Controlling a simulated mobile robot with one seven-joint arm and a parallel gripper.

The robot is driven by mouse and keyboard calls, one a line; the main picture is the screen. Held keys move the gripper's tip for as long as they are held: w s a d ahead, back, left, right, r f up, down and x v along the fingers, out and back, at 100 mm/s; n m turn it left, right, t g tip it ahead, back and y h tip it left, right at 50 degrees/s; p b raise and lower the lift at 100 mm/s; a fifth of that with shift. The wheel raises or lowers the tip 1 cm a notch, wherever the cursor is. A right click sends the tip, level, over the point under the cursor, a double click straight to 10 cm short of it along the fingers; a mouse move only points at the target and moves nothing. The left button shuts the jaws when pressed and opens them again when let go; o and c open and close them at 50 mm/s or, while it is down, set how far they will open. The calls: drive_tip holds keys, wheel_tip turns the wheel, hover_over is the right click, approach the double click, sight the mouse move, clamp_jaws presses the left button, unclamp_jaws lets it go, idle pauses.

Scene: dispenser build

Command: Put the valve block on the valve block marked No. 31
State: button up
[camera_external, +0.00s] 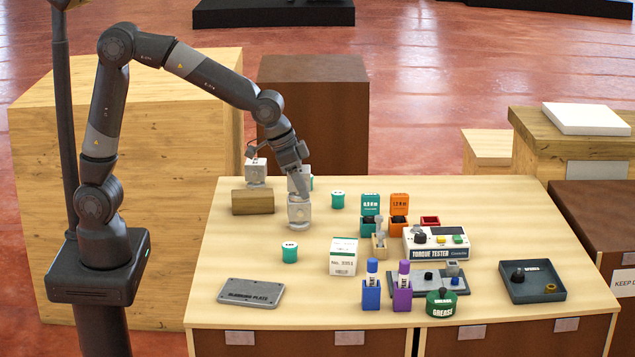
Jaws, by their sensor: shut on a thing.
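My gripper (298,190) points down at the back left of the table and is shut on a pale grey valve block (299,203). Another pale grey valve block (299,220) is directly below it, and the two look stacked or nearly touching. I cannot tell whether a small gap is between them. A further pale grey block (256,172) with a white top stands to the left, behind a wooden block. No number can be read on any of the valve blocks, so I cannot tell which is No. 31.
The wooden block (252,203) lies left of the stack. Teal cylinders (338,200) stand nearby, one partly hidden behind my gripper. A white-and-green box (343,258), blue and purple holders, a torque tester (436,243) and a dark tray (532,283) fill the front and right. The table's left front holds a grey plate (251,293).

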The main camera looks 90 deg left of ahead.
drive_tip(key=o, duration=1.4)
drive_tip(key=v, duration=1.1)
drive_tip(key=shift+t, duration=0.5)
drive_tip(key=s+a+f, duration=0.1)
drive_tip(key=s, duration=0.7)
drive_tip(key=s+a+f, duration=0.1)
drive_tip(key=s, duration=0.8)
drive_tip(key=s+a+f, duration=0.1)
drive_tip(key=s+a, duration=0.1)
drive_tip(key=s, duration=0.6)
drive_tip(key=shift+s+f, duration=0.2)
drive_tip(key=shift+f, duration=0.2)
